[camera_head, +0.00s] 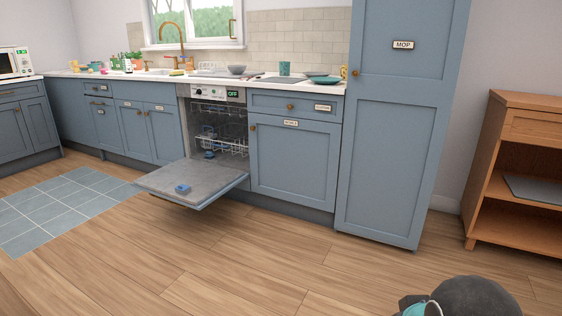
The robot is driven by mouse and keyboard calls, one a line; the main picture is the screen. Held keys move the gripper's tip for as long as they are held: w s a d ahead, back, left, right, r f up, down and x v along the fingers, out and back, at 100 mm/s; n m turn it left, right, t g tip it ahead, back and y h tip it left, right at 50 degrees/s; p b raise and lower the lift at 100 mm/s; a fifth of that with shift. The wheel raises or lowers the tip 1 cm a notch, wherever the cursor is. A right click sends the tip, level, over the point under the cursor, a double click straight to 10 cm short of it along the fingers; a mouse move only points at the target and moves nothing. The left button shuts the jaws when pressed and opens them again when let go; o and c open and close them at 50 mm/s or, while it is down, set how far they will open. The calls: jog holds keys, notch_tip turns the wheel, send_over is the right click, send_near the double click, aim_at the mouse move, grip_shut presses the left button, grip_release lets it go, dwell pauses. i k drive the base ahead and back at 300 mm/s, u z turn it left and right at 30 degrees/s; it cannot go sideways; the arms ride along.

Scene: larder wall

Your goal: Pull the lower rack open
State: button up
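The dishwasher stands in the row of blue cabinets, with its door (215,178) folded down flat and open. The lower rack (232,146), a white wire basket, sits inside the tub, pushed in above the door's hinge side. The upper rack (222,109) is also inside, above it. Small blue parts show by the lower rack. A small blue item (183,189) lies on the inner face of the door. My gripper is not in view; only a dark rounded part, apparently of my arm, shows at the bottom right.
The wooden floor (225,255) in front of the dishwasher is clear. A blue-grey tiled patch (50,213) lies at left. A tall cabinet (392,150) labelled MOP and a wooden shelf unit (510,112) stand at right. Dishes stand on the white counter.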

aim_at(213, 143)
jog(key=u, duration=0.1)
jog(key=i, duration=2.05)
jog(key=u, duration=0.95)
jog(key=i, duration=2.1)
jog(key=u, duration=0.95)
jog(key=i, duration=0.35)
jog(key=u, duration=0.05)
